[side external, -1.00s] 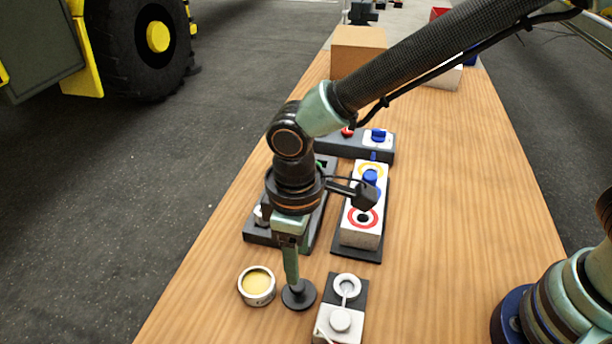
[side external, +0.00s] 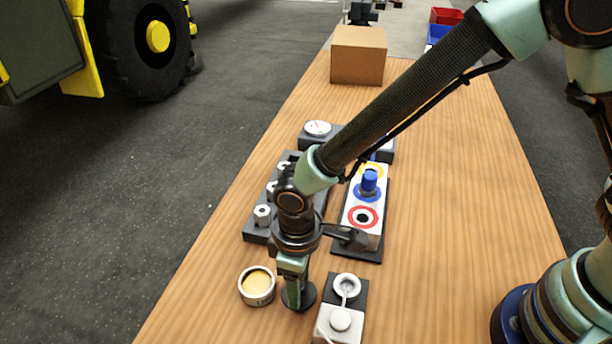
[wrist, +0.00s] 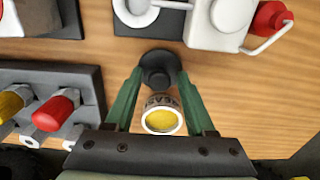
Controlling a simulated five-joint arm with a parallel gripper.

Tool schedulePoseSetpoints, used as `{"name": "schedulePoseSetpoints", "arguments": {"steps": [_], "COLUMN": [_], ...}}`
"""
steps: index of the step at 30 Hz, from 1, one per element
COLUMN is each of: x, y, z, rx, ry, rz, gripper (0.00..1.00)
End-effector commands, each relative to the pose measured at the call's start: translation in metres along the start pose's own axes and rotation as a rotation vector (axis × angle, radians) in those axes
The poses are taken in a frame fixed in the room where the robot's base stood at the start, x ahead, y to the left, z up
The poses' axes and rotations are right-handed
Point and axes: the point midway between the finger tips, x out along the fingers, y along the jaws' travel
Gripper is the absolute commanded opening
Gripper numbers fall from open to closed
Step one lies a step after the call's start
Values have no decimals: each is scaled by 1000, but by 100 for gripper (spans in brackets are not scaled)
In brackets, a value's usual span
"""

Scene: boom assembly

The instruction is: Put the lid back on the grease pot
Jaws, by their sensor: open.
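The grease pot (side external: 257,287) is an open white tin of yellow grease standing on the wooden bench. It also shows in the wrist view (wrist: 162,120), low between my fingers. The black round lid (side external: 309,294) with its raised knob lies on the bench just right of the pot, apart from it. In the wrist view the lid (wrist: 158,58) sits at the fingertips, between them. My gripper (side external: 295,303) points down at the lid, partly hiding it in the side view. The jaws are open in the wrist view (wrist: 159,78). I cannot tell whether the fingers touch the lid.
A grey-and-white fixture with a ring (side external: 347,287) stands close right of the lid. A panel with a blue knob and a red ring (side external: 362,214) and a dark rack (side external: 258,234) stand behind. A cardboard box (side external: 358,56) is farther back. The bench's right side is clear.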

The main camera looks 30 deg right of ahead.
Motion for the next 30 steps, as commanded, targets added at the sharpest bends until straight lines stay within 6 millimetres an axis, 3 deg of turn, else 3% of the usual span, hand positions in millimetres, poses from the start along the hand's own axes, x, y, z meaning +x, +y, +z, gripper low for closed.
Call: {"name": "schedulePoseSetpoints", "arguments": {"steps": [8,12,19,30], "x": [0,0,-4,-30], "y": [0,0,0,0], "z": [0,0,0,0], "rx": [0,0,0,0], "ry": [0,0,1,3], "rz": [0,0,0,0], "gripper": [55,1,0,0]}}
